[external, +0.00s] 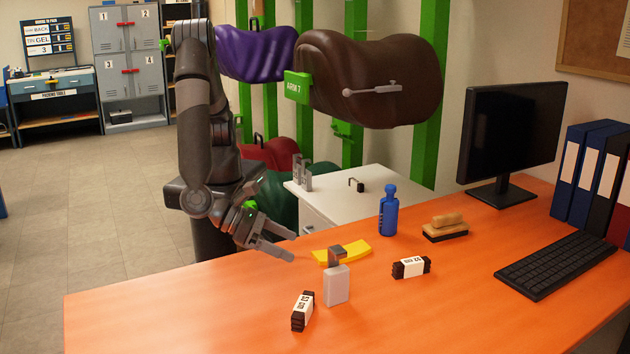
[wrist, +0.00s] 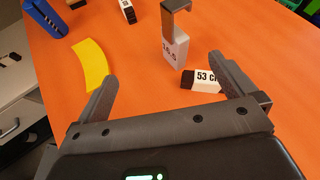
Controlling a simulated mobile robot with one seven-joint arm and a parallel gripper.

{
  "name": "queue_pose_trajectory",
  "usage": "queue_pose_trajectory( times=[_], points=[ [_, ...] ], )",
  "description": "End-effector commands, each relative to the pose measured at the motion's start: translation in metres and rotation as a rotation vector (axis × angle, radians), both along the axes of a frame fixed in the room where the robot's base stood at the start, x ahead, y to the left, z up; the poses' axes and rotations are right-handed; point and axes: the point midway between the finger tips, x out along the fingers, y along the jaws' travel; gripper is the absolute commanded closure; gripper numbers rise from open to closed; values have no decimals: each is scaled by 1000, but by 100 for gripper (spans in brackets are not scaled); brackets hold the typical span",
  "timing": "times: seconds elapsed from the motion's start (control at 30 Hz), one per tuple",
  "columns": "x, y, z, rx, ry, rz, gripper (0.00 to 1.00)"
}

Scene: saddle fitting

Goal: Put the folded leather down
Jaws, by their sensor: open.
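A folded leather, dark brown with a white band reading "53 CM" (external: 302,311), lies on the orange table at the near side. It also shows in the wrist view (wrist: 205,80), partly hidden behind my right finger. A second folded leather with a white band (external: 411,267) lies further right on the table; its end shows at the top of the wrist view (wrist: 127,11). My gripper (external: 292,247) is open and empty above the table's left part. It is apart from the "53 CM" leather, with its fingers spread in the wrist view (wrist: 163,68).
A white block with a grey metal top (external: 337,285) stands beside the "53 CM" leather. A yellow curved piece (external: 350,251), a blue bottle (external: 388,212) and a brush (external: 445,229) are behind. The table's left front is clear. A white cabinet (external: 385,205) stands beyond.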

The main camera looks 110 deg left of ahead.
Motion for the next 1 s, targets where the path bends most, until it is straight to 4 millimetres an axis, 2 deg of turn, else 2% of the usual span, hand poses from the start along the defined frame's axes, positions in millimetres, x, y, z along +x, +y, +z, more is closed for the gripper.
queue_pose_trajectory(
  times=[0.03,0.13,0.23,0.37,0.47,0.7,1.0],
  points=[
    [-13,-20,-16,46,-11,-72,0],
    [-30,-47,-36,109,-33,-178,0],
    [-42,-63,-49,149,-47,-244,0],
    [-46,-71,-56,167,-56,-277,0],
    [-38,-72,-59,168,-56,-277,0],
    [-3,-71,-73,168,-55,-275,0],
    [24,-72,-81,167,-55,-274,0]
  ],
)
